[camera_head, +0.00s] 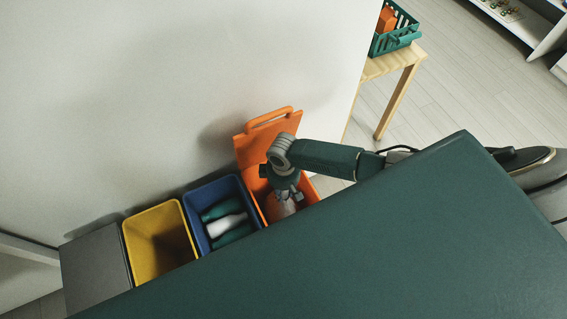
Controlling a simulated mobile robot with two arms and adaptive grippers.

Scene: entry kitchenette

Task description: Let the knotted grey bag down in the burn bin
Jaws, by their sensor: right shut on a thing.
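The orange bin (310,187) stands against the wall with its orange lid (281,134) raised; I take it for the burn bin. My right gripper (287,196) points down inside its opening. The gripper hides the knot, and I cannot tell whether the bag touches the bottom. My left gripper is not in view.
Left of the orange bin stand a blue bin (204,191) holding green and white items, an empty-looking yellow bin (158,240) and a grey box (95,272). A wooden table (402,62) with a green basket (397,37) stands at the back right. Floor beside it is clear.

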